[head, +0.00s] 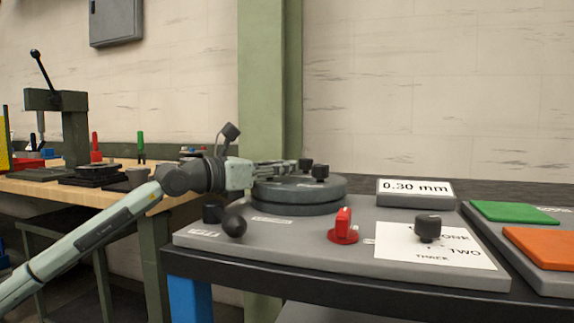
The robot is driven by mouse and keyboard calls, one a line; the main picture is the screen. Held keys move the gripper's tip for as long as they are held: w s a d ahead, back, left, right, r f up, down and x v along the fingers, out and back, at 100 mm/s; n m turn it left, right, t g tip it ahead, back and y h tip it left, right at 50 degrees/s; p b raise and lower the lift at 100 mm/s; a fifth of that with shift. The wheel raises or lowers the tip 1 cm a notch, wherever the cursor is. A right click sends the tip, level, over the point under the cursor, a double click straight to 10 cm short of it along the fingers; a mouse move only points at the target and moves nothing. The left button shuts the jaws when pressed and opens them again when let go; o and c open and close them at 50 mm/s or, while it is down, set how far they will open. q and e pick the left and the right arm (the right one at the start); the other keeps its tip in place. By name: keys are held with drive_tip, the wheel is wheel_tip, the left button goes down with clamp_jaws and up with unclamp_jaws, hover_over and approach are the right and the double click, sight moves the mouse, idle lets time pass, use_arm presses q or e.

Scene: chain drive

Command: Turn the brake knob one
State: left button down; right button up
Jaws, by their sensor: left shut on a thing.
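My left gripper (301,166) reaches over a round grey disc (300,196) on the grey panel. It is shut on a small black knob (320,172) at the disc's top; the contact is small and partly hidden. A red knob (343,226) stands upright on the panel in front of the disc, apart from the gripper. A black knob (428,227) stands on a white card (400,250) with printed words, "TWO" among them. Which knob is the brake knob I cannot tell from the labels. My right gripper is not in view.
A black ball handle (233,225) is at the panel's left. A sign reading 0.30 mm (415,188) stands behind the card. Green (513,211) and orange (540,248) pads lie at the right. A wooden bench (60,188) with tools is at the left.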

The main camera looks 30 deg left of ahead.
use_arm(q)
drive_tip(key=c, duration=1.3)
unclamp_jaws()
drive_tip(key=shift+v, duration=0.8)
drive_tip(key=shift+s+a+f, duration=0.1)
drive_tip(key=shift+s+a, duration=0.1)
drive_tip(key=shift+s, duration=0.45)
drive_tip(key=v, duration=0.9)
drive_tip(key=shift+a, duration=0.15)
